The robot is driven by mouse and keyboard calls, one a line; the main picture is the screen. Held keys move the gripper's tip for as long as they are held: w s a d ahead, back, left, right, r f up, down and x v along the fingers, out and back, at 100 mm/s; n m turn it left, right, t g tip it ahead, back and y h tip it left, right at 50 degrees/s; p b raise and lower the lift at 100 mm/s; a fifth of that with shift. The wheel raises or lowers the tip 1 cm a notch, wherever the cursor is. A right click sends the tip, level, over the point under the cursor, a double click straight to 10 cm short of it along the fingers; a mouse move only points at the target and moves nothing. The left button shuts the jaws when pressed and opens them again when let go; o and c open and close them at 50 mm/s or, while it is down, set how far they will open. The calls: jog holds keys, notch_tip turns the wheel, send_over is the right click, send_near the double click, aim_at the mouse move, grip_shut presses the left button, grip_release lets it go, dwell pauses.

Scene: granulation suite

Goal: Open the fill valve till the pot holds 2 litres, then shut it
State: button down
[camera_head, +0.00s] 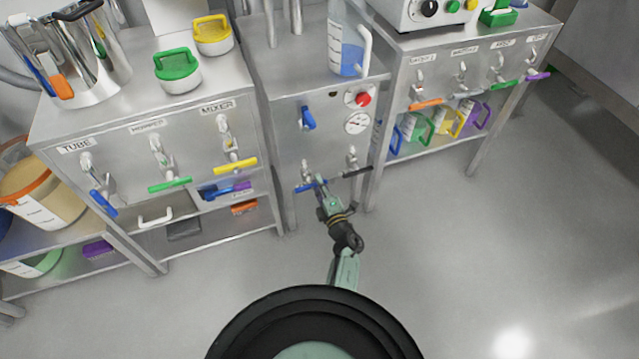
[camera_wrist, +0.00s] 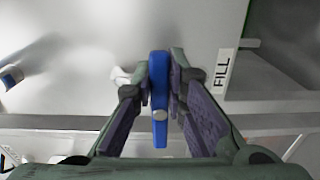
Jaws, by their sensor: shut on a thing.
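The fill valve's blue lever (camera_head: 305,187) is low on the front of the middle cabinet. In the wrist view the blue lever (camera_wrist: 159,100) stands between my fingers, beside a FILL label (camera_wrist: 222,72). My gripper (camera_head: 321,190) is shut on this lever, with a finger on each side (camera_wrist: 160,65). A clear pot (camera_head: 349,35) with scale marks and a white handle stands on the cabinet top. Blue liquid (camera_head: 349,61) fills its lower part; the marks are too small to read.
A black-handled valve (camera_head: 357,172) is just right of the blue lever. Above are a red button (camera_head: 363,99), a dial gauge (camera_head: 357,123) and another blue handle (camera_head: 308,118). Labelled valve cabinets stand left (camera_head: 120,150) and right (camera_head: 455,60). The right floor is clear.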

jog(key=shift+a, duration=0.1)
jog(key=c, duration=1.6)
grip_release()
jog(key=shift+s, duration=0.15)
jog(key=v, duration=0.7)
jog(key=shift+s, duration=0.1)
